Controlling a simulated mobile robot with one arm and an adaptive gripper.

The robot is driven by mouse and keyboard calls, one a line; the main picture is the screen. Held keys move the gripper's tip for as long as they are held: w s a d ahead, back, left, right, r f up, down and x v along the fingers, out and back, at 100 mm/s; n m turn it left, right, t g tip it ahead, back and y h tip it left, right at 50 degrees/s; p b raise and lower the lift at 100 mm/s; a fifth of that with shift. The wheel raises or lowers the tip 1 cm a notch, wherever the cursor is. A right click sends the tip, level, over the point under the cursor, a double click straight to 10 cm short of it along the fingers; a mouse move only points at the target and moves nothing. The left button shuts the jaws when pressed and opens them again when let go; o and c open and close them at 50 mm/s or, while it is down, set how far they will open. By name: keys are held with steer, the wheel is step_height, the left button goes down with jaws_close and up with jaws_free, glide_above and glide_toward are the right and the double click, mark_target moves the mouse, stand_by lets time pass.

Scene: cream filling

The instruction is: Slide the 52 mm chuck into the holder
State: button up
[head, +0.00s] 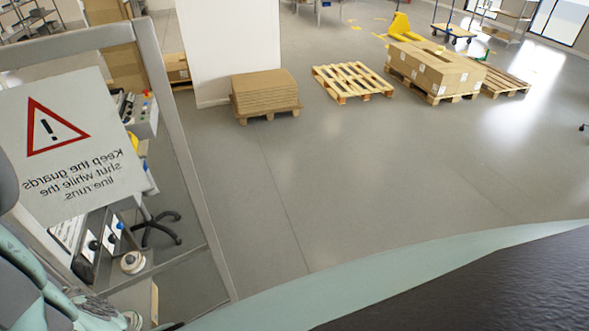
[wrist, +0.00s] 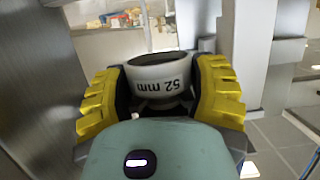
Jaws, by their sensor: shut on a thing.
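The 52 mm chuck (wrist: 163,86) shows in the wrist view as a white ring with a dark inside. Its "52 mm" label reads upside down. My gripper (wrist: 160,88) is shut on it, with a ribbed yellow finger pressed on each side. The chuck is held upright or nearly so, its open rim facing up and away in the picture. I cannot pick out the holder for certain in either view.
Metal uprights (wrist: 246,50) stand close right of the gripper in the wrist view, and a grey panel is at left. In the head view a framed guard with a warning sign (head: 70,145) stands at left, before a white round part (head: 132,262). Open floor (head: 330,180) lies right.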

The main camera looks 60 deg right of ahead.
steer(key=shift+c, duration=0.8)
steer(key=o, duration=0.7)
steer(key=shift+c, duration=0.2)
steer(key=c, duration=0.6)
steer(key=shift+o, duration=0.2)
steer(key=shift+r+p, duration=0.15)
steer(key=shift+p, duration=0.15)
steer(key=shift+s, duration=0.1)
steer(key=shift+s+d+p, duration=0.35)
steer(key=shift+s+d, duration=0.4)
steer(key=shift+d, duration=0.25)
steer(key=shift+s+d+p, duration=0.4)
steer(key=shift+s+d, duration=0.3)
steer(key=shift+d, duration=0.3)
steer(key=shift+s+d+p, duration=0.35)
steer(key=shift+s+d, duration=0.4)
steer(key=shift+d, duration=0.25)
steer(key=shift+c, duration=0.4)
